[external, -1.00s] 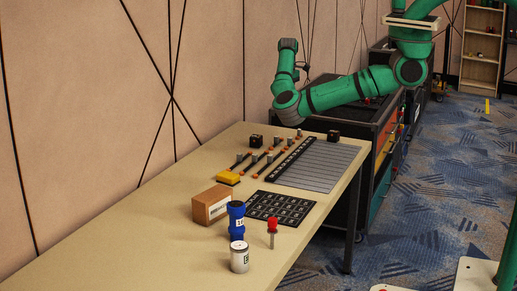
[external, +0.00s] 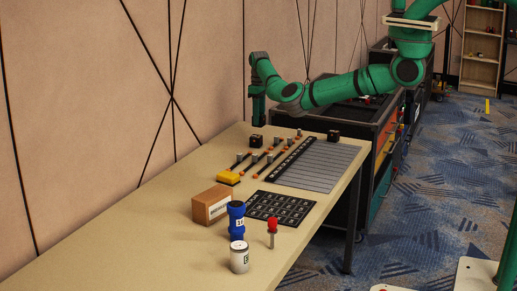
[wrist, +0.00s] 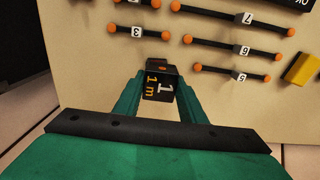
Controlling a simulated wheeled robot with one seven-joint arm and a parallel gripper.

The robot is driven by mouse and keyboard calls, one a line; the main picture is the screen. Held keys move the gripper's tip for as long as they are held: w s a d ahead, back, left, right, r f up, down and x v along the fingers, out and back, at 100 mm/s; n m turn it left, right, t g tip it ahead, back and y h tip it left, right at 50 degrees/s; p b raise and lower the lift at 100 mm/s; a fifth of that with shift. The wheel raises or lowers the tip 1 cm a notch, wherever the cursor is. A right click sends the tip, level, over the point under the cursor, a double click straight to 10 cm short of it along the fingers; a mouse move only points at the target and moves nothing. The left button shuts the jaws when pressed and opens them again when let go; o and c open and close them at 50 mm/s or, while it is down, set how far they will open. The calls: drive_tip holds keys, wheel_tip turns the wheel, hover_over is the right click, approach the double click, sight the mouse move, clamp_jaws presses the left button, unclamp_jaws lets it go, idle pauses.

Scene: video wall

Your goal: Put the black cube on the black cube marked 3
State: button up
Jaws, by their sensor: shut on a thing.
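A black cube (wrist: 160,86) with a white "1" and orange "1 m" on its face is between the two fingers of my gripper (wrist: 159,80) in the wrist view. The fingers are shut on it. In the external view my gripper (external: 258,121) points down at the table's far left corner, right above this black cube (external: 257,140); I cannot tell there if it is lifted off the table. A second black cube (external: 333,135) sits on the table's far right edge; its mark is not readable.
Several dark bars with orange ends, among them one marked 3 (wrist: 138,31), lie beside a yellow block (external: 228,177) and a grey striped panel (external: 318,165). A brown box (external: 211,204), blue cylinder (external: 236,218) and white can (external: 239,258) stand nearer. The wall is close behind my gripper.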

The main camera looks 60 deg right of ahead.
drive_tip(key=shift+w+d+f, duration=0.25)
drive_tip(key=shift+w+f, duration=0.55)
drive_tip(key=shift+f, duration=1.75)
drive_tip(key=o, duration=1.1)
drive_tip(key=shift+f, duration=0.15)
wheel_tip(320, 180, up, 12)
drive_tip(key=shift+r, duration=0.2)
